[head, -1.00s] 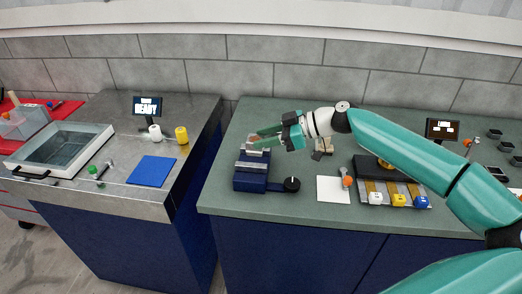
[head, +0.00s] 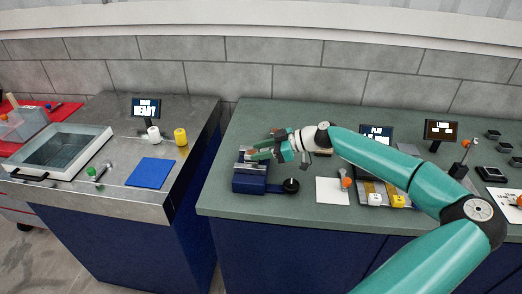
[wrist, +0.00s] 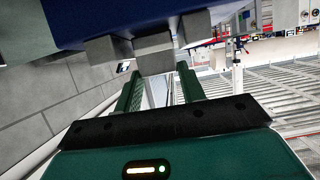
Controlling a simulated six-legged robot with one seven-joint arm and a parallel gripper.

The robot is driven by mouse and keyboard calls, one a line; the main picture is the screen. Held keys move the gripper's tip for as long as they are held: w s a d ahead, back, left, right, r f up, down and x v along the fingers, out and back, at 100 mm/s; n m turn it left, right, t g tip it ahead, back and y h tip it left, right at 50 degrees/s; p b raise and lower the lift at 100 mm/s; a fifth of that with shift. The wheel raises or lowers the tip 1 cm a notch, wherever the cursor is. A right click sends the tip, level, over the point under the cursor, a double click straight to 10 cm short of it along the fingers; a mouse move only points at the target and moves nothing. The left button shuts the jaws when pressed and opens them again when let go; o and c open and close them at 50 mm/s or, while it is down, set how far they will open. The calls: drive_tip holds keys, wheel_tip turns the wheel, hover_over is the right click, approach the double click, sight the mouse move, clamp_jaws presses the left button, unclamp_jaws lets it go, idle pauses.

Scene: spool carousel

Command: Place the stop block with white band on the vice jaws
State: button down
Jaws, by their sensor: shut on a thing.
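The vice (head: 250,183) is a blue body with pale grey jaws, standing near the left end of the green worktop. In the wrist view its blue body (wrist: 110,14) and a grey jaw (wrist: 195,25) fill the top. My gripper (head: 255,153) is low over the jaws. In the wrist view my gripper (wrist: 158,72) is shut on a grey block (wrist: 155,55), which I take as the stop block. The block is at the jaws; I cannot tell whether it touches them. Its white band does not show clearly.
The vice handle with a black knob (head: 290,185) sticks out to the right. A white sheet (head: 328,191) and a rack with white and yellow blocks (head: 397,200) lie further right. Left, across a gap, a steel bench holds a blue mat (head: 151,172) and a basin (head: 62,150).

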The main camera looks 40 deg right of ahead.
drive_tip(key=c, duration=0.9)
unclamp_jaws()
drive_tip(key=shift+f, duration=0.1)
drive_tip(key=shift+o, duration=0.2)
drive_tip(key=shift+s+r, duration=0.1)
drive_tip(key=shift+r, duration=0.1)
drive_tip(key=v, duration=1.2)
